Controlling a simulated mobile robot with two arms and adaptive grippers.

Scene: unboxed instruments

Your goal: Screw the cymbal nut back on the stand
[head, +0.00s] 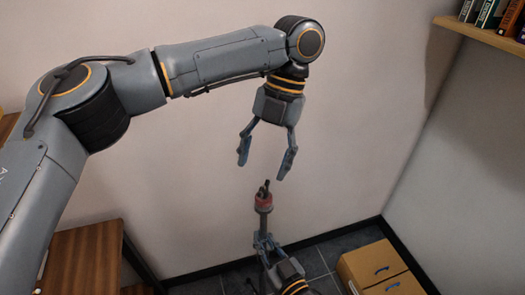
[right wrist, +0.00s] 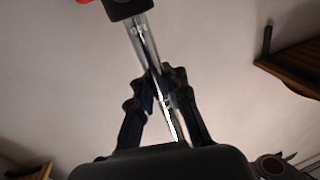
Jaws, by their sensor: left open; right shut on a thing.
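The cymbal stand's top (head: 264,212) shows in the head view as a slim grey rod with a red felt-like collar (head: 263,199). A small dark two-pronged piece (head: 264,187) sits above the collar; I cannot tell whether it is the cymbal nut. My left gripper (head: 262,168) is open and empty, pointing down just above this tip, apart from it. My right gripper (head: 265,241) is shut on the stand's rod below the collar. The right wrist view shows the shiny rod (right wrist: 145,42) running between its fingers (right wrist: 160,92), with a black part (right wrist: 127,8) above.
A wooden shelf (head: 485,36) with books juts out at the upper right. Wooden furniture (head: 88,250) stands at the lower left.

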